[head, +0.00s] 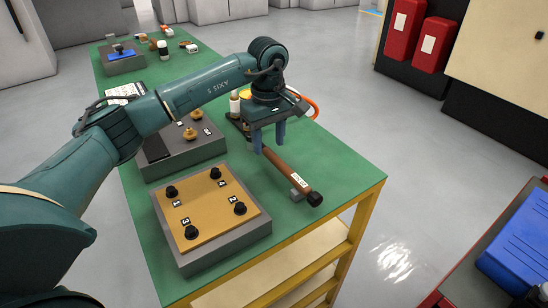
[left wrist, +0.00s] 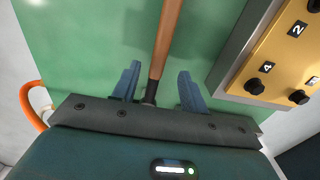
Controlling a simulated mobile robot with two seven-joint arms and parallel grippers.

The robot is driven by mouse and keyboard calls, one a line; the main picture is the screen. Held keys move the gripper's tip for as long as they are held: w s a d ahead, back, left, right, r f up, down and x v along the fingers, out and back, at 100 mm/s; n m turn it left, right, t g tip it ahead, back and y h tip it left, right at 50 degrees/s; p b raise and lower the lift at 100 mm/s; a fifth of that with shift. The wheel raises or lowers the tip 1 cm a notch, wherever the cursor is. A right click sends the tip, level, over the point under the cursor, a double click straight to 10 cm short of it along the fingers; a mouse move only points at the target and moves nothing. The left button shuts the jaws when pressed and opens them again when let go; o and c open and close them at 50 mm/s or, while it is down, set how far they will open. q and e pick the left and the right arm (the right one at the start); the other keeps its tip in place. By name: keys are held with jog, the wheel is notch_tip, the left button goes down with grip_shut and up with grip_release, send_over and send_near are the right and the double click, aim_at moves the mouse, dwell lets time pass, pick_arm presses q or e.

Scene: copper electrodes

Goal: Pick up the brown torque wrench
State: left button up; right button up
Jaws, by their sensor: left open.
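The brown torque wrench (head: 285,170) lies on the green table in the head view, with a white label and a dark end toward the table's right edge. Its brown handle also runs up the middle of the left wrist view (left wrist: 167,42). My left gripper (head: 268,144) is above the far part of the wrench, pointing down. In the left wrist view its two blue fingers (left wrist: 158,88) are apart, one on each side of the handle, with gaps on both sides. The wrench's far end is hidden behind the gripper in the head view. My right gripper is not in view.
A grey block with a tan top and numbered black knobs (head: 212,212) stands left of the wrench. Behind it is a grey box with brass knobs (head: 185,150). An orange cable loop (head: 313,103) lies behind the gripper. Bare green table (head: 335,160) lies right of the wrench.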

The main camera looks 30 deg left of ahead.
aim_at(270, 151)
pick_arm(q)
notch_tip(270, 151, down, 5)
jog(key=shift+w+p, duration=0.15)
jog(key=shift+p, duration=0.35)
jog(key=shift+c, duration=0.4)
grip_shut()
